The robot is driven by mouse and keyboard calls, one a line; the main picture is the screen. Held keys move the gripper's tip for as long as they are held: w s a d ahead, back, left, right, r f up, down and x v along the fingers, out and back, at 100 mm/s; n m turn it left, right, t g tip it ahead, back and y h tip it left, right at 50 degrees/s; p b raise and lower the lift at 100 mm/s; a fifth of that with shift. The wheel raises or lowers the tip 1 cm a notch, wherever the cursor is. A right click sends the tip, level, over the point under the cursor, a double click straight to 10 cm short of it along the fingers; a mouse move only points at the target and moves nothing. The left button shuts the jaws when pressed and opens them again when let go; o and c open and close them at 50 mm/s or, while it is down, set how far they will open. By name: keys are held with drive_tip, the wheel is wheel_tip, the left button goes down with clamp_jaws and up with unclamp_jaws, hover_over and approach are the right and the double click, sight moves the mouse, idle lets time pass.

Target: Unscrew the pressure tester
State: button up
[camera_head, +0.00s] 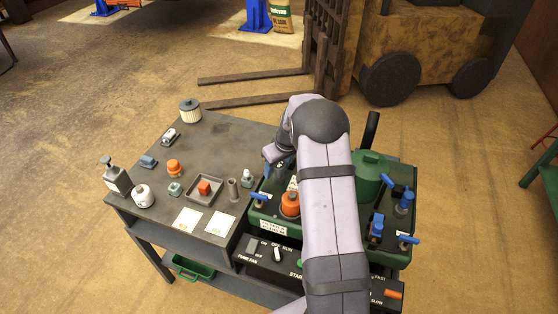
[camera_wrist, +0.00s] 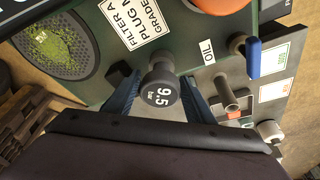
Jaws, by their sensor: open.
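The pressure tester (camera_wrist: 160,92) is a dark grey round-faced piece marked "9.5 bar" with a narrower grey neck, in the middle of the wrist view. It stands on the green machine panel (camera_wrist: 125,88). My gripper (camera_wrist: 159,98) is open, with one dark blue finger to the left of the tester and one to the right. Gaps show on both sides, and I cannot tell whether either finger touches it.
An orange cap (camera_head: 290,204) and blue-handled valves (camera_head: 376,229) stand on the machine. A grey bench (camera_head: 217,138) to the left holds a square tray (camera_head: 219,193), an upright tube (camera_head: 233,190) and several small parts.

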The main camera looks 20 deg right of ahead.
drive_tip(key=shift+x, duration=0.8)
drive_tip(key=c, duration=0.9)
drive_tip(key=o, duration=1.2)
drive_tip(key=shift+r+g+p, duration=0.15)
drive_tip(key=shift+g+p, duration=0.45)
drive_tip(key=shift+p, duration=1.3)
drive_tip(key=shift+g+p, duration=0.35)
drive_tip(key=shift+g, duration=0.15)
drive_tip(key=shift+g+h+b, duration=0.3)
drive_tip(key=shift+g, duration=0.1)
